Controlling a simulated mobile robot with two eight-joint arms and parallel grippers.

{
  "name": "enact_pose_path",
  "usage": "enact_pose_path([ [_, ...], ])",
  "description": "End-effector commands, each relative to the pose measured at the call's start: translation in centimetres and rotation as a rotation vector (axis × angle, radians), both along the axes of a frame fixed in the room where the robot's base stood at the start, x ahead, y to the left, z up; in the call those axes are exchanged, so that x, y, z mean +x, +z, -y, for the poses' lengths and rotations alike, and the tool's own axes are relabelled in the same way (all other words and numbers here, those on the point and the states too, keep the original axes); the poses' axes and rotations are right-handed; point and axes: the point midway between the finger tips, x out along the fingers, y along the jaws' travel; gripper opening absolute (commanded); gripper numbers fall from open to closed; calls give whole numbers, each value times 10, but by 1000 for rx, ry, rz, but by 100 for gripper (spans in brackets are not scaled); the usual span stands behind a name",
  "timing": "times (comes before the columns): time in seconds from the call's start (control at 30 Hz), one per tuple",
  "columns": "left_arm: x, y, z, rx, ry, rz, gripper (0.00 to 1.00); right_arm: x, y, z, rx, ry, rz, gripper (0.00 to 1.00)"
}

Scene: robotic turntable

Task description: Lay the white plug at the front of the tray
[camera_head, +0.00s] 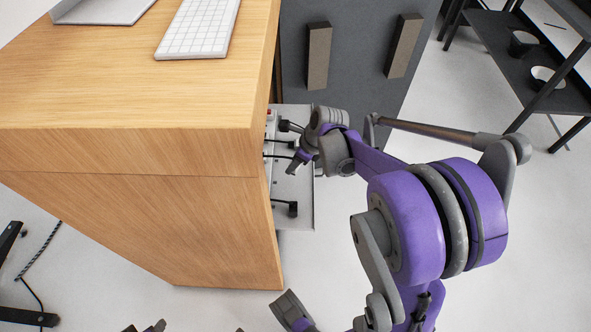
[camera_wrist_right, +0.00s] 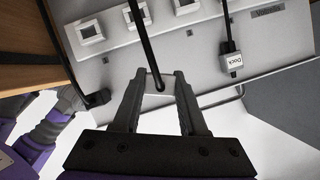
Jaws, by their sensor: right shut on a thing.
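The white plug (camera_wrist_right: 154,80) shows in the right wrist view between the fingertips of my right gripper (camera_wrist_right: 157,84), which is shut on it. A black cable runs from it up out of that view. In the head view my right gripper (camera_head: 297,160) is at the right side of the desk, over the pale tray (camera_head: 303,215), and the white plug cannot be made out there. The tray also shows in the wrist view (camera_wrist_right: 190,62), behind the fingers.
A plug labelled Dock (camera_wrist_right: 233,63) and a black plug (camera_wrist_right: 97,99) are on the tray, with several white sockets (camera_wrist_right: 90,32) along it. The wooden desk (camera_head: 130,90) borders the tray on the left. A grey cabinet (camera_head: 350,75) stands behind. Black cables cross the tray.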

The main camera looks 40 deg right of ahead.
Motion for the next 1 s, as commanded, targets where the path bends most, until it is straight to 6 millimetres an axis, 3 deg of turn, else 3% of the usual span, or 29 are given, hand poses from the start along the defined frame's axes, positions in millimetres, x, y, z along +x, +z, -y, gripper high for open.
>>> enact_pose_path([
  [0.47,1,-18,0,0,0,-6,50,0,-55,0,0,0,0,0],
  [0.87,1,-22,0,0,0,-8,50,0,-61,0,0,0,0,0],
  [0.9,1,-21,0,0,0,-7,50,0,-60,0,0,0,0,49],
  [1.0,1,-21,0,0,0,-7,50,0,-59,0,0,0,0,67],
])
